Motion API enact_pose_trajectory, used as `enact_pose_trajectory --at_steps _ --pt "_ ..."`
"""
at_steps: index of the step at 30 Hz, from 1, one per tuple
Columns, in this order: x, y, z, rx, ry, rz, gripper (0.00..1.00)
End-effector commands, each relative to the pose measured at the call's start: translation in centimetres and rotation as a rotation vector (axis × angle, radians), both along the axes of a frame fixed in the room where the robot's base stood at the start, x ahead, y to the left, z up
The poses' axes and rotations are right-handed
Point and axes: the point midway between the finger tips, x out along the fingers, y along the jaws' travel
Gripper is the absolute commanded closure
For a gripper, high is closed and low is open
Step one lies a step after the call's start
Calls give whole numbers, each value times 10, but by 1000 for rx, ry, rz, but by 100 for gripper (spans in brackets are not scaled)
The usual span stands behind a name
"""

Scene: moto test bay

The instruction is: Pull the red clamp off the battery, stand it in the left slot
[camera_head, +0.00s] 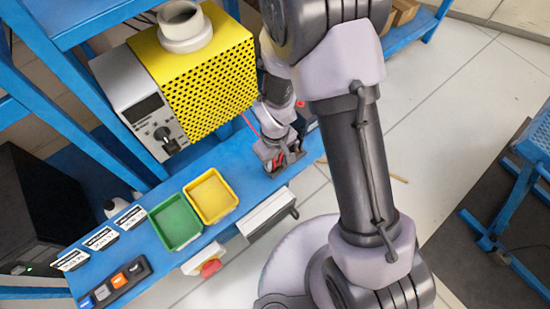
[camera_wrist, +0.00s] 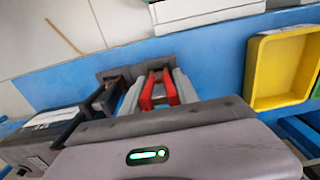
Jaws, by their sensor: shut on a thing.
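My gripper (camera_wrist: 158,88) is shut on the red clamp (camera_wrist: 146,92), whose two red handles show between the pale fingers in the wrist view. The clamp is at a dark grey holder (camera_wrist: 112,74) on the blue bench; I cannot tell whether it rests in the slot or hangs just above it. A black clamp (camera_wrist: 108,97) is beside it on the left in the wrist view. The battery (camera_wrist: 40,138) is at the lower left there, apart from the red clamp. In the head view my gripper (camera_head: 279,160) is low at the bench's front edge, largely hiding the holder.
A yellow tray (camera_head: 232,208) and a green tray (camera_head: 156,218) sit left of the holder. A yellow perforated machine (camera_head: 205,65) stands behind. A white drawer unit (camera_head: 262,214) and a red button (camera_head: 210,268) are on the front edge.

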Motion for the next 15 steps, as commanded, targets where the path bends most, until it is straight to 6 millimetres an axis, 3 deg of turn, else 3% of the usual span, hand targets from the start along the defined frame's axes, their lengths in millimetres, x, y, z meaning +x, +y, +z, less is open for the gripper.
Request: enact_pose_trajectory --at_steps 15 --pt "0 0 -8 0 0 0 100"
